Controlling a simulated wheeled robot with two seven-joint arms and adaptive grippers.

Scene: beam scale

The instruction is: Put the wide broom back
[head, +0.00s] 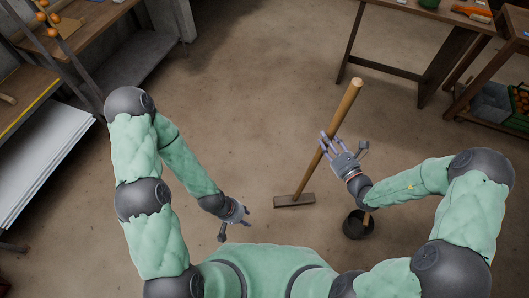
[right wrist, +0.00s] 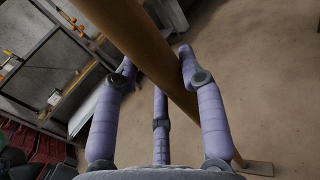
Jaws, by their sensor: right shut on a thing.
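The wide broom has a long wooden handle (head: 345,103) and a flat brown head (head: 294,201) low at the floor. The handle leans up toward the right in the head view. My right gripper (head: 328,143) is shut on the handle about midway along it. In the right wrist view the handle (right wrist: 150,55) runs between the purple fingers (right wrist: 165,75), and part of the broom head (right wrist: 258,168) shows at the lower right. My left gripper (head: 246,215) is empty, left of the broom head, with its small fingers seemingly apart.
Benches and shelves line the left side. A wooden table (head: 400,10) stands at the upper right. The middle floor is clear.

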